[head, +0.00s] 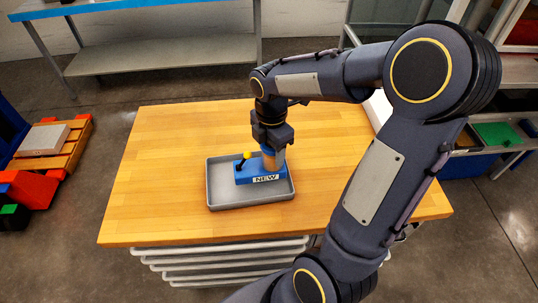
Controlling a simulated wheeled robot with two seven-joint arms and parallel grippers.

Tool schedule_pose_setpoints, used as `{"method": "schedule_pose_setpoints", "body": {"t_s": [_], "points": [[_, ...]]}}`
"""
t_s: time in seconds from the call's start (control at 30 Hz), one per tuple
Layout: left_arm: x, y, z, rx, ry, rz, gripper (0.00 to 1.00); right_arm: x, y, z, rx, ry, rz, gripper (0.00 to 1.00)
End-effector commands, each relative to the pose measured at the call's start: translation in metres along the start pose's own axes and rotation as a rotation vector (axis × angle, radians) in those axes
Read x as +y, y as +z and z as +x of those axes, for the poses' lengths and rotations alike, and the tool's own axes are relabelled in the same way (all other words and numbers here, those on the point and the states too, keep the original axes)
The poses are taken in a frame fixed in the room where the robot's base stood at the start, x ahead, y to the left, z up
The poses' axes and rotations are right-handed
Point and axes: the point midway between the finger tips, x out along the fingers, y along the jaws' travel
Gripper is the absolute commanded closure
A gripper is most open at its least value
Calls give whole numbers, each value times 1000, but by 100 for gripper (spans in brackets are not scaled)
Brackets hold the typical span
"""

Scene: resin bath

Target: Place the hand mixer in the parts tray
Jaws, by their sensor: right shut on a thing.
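The grey parts tray (222,202) lies on the wooden table. What I take to be the hand mixer (246,178) is a blue body with a white "NEW" label, inside the tray's outline. A yellow knob on a dark stem rises from its left part, and a tan upright part stands at its right. My right gripper (271,148) comes down from above and is shut on the tan part. The fingers partly hide it. I cannot tell whether the blue body touches the tray floor. My left gripper is not in view.
The wooden table (150,190) is clear to the left of the tray. A blue-edged metal shelf (160,55) stands behind. A wooden pallet (60,150) and red bins are at the left. Shelving with a green tray (497,134) is at the right.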

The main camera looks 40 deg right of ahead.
Motion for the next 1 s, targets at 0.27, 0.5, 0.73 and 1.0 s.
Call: {"method": "schedule_pose_setpoints", "body": {"t_s": [0.27, 0.5, 0.73, 1.0], "points": [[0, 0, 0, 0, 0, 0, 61, 13, 3, 23, -1, -2, 0, 100], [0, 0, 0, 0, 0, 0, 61, 13, 3, 45, 0, 2, 1, 100], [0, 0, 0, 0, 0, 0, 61, 13, 3, 45, 0, 3, 0, 100], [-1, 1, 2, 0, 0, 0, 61, 12, 3, 48, 0, 1, 0, 28]]}}
